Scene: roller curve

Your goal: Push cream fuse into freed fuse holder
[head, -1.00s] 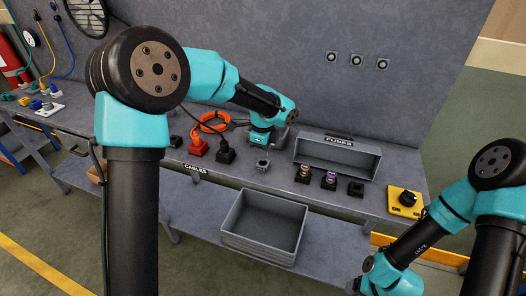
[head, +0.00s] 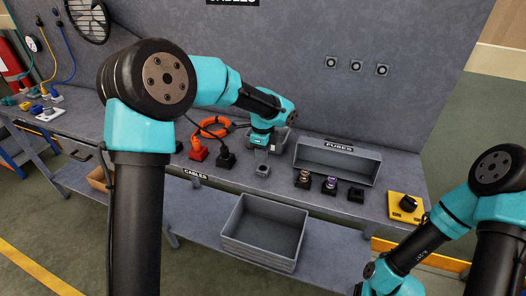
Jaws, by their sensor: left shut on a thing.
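My left gripper (head: 263,148) points down over the bench, just behind a small grey block (head: 263,170). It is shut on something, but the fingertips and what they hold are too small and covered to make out. Several black fuse holders stand in a row in front of the FUSES bin. The left holder (head: 304,181) bears a fuse with a pale, coppery top. The middle holder (head: 330,187) bears a purple fuse. The right holder (head: 356,195) looks empty. I cannot pick out a cream fuse for certain. My right arm shows at the right edge; its gripper is not in view.
The grey FUSES bin (head: 338,162) stands behind the holders. A yellow box with a black knob (head: 406,204) is to their right. Red (head: 198,150) and black (head: 226,158) plugs and an orange cable (head: 214,126) lie left of my gripper. A grey crate (head: 262,250) sits below.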

